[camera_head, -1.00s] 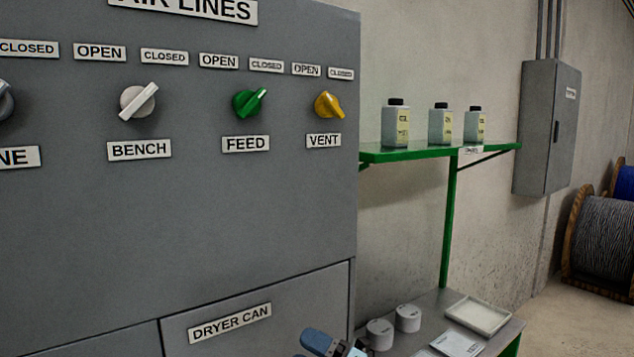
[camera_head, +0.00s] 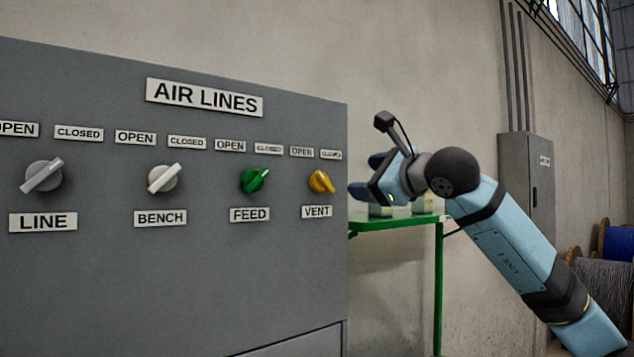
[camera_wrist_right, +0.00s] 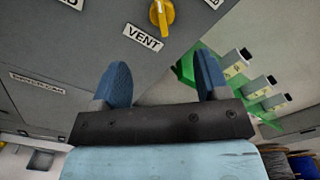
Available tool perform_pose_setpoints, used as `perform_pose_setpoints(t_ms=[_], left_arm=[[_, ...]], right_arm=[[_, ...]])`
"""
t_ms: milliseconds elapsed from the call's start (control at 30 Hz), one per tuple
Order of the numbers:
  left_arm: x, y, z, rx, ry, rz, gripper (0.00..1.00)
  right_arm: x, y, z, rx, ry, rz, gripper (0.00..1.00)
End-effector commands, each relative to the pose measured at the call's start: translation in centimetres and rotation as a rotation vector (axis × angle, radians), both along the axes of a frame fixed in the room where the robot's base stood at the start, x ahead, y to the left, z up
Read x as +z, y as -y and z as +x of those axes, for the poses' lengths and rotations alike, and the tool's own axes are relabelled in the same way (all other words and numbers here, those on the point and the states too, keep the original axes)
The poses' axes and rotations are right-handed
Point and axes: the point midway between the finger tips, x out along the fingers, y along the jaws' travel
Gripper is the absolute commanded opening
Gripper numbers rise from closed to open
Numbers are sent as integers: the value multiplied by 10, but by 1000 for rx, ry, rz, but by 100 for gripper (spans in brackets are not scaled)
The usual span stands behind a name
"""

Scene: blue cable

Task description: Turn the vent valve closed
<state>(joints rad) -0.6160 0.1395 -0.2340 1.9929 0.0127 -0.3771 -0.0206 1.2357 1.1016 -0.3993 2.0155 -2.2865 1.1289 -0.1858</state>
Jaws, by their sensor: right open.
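The yellow vent valve knob (camera_head: 320,181) is on the right part of the grey panel, above the VENT label (camera_head: 317,212) and below an OPEN and a CLOSED label. Its ridge slants from upper left to lower right. It also shows at the top of the right wrist view (camera_wrist_right: 162,14). My right gripper (camera_head: 366,176) is open and empty, just right of the panel's edge in the head view. In the right wrist view its two blue fingers (camera_wrist_right: 163,72) are spread below the knob, apart from it. My left gripper is not in view.
The green feed knob (camera_head: 254,181), white bench knob (camera_head: 165,179) and grey line knob (camera_head: 43,177) are left of the vent knob. A green shelf (camera_head: 395,222) with bottles stands right of the panel, behind my gripper. A grey wall box (camera_head: 527,185) is farther right.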

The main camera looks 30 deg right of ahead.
Motion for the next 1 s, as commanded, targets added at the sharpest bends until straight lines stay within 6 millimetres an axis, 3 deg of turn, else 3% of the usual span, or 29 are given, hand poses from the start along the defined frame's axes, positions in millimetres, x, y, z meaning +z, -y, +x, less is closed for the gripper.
perform_pose_setpoints(t_ms=[167,500,700,1000], left_arm=[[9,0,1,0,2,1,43],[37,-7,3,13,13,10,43],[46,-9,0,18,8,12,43],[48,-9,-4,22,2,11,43]], right_arm=[[4,0,16,-7,2,-2,68],[6,-6,87,-5,-1,0,68],[5,-8,120,-5,1,-1,68],[2,-10,136,-4,2,-2,68]])
